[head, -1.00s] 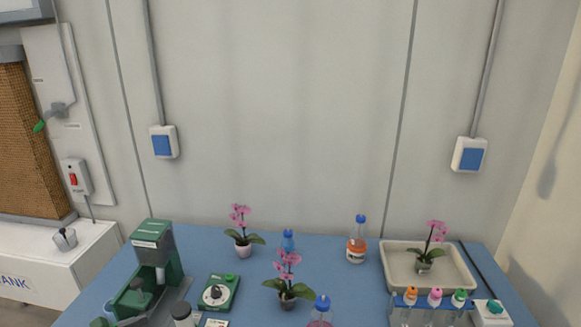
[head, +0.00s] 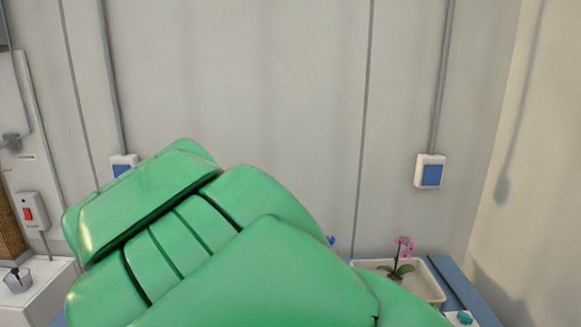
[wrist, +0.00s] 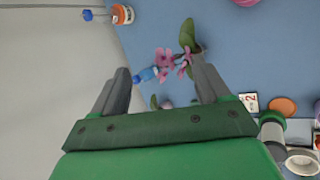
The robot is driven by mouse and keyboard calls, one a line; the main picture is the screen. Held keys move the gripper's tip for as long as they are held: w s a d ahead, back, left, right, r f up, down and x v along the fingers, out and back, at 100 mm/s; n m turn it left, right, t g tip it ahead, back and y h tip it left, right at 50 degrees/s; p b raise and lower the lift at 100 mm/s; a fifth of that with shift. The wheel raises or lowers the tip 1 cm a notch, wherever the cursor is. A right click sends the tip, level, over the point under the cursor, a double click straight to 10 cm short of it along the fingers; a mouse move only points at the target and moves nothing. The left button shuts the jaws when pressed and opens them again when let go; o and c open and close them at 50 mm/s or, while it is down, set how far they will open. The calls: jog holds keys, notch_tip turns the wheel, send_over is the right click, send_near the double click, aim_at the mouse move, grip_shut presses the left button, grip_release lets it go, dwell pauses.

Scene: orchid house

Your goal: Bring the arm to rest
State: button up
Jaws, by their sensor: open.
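My gripper (wrist: 160,66) shows in the wrist view with its two dark fingers apart and nothing between their tips. Beyond the fingers, a pink orchid (wrist: 165,58) and a blue-capped bottle (wrist: 146,75) show on the blue bench (wrist: 225,40); neither appears held. In the head view my green arm covers the middle and lower part of the picture. It hides most of the bench, and my fingers do not show there.
A pale tray (head: 437,285) with an orchid (head: 402,257) stands on the bench at right. An orange-labelled bottle (wrist: 122,14) is near the bench edge. Wall boxes (head: 430,171) hang behind. A white counter (head: 35,295) is at left.

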jog(key=s+d+r+m+g+y, duration=0.15)
jog(key=s+d+m, duration=0.25)
jog(key=d, duration=0.4)
jog(key=s+d+r+m+y, duration=0.1)
jog(key=s+d+m+y, duration=0.2)
jog(key=d, duration=0.5)
jog(key=s+d+f+m+g, duration=0.1)
jog(key=s+d+m, duration=0.1)
jog(key=s, duration=0.6)
jog(key=s+d+f+m+g, duration=0.2)
jog(key=s+d, duration=0.1)
jog(key=s, duration=0.5)
jog(key=s+d+f+m+g, duration=0.2)
jog(key=s+d+m, duration=0.1)
jog(key=s, duration=0.5)
jog(key=shift+g, duration=0.25)
